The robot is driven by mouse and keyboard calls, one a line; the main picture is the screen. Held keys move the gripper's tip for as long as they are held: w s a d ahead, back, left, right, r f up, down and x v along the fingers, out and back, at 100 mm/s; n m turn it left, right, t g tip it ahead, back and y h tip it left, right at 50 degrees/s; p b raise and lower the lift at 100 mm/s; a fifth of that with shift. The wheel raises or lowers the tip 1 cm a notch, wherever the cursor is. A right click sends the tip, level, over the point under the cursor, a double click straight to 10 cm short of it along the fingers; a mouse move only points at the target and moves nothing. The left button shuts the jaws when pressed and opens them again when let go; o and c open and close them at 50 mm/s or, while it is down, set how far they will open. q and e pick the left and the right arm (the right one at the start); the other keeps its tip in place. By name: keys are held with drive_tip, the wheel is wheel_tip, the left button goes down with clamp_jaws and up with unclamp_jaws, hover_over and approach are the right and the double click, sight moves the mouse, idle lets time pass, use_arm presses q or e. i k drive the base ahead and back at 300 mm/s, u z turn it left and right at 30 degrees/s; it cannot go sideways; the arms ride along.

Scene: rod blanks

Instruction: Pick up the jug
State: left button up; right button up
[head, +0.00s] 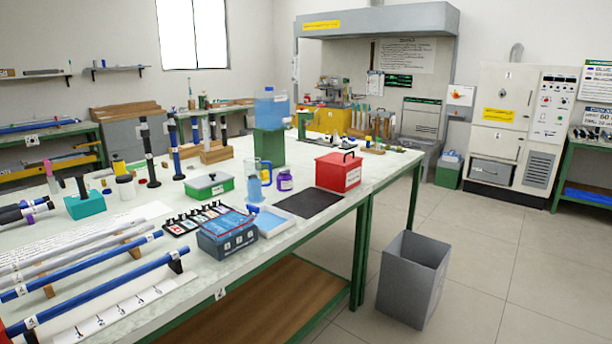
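The jug (252,181) is a clear, bluish vessel with a handle on its right side. It stands upright on the pale bench top, near the middle of the head view. A purple-lidded jar (285,181) stands close to its right, and a green box with a clear lid (209,186) is to its left. A green block with a blue container on top (270,146) stands behind it. Neither of my grippers shows in the head view.
A red box (338,172) and a dark mat (309,204) lie to the right of the jug. A blue case (227,237) and a white tray (268,221) are in front. Long rods (100,277) fill the bench's near left. A grey bin (412,280) stands on the floor.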

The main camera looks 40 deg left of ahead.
sight(251, 166)
drive_tip(key=z, duration=0.2)
drive_tip(key=i, duration=1.85)
drive_tip(key=u, duration=0.35)
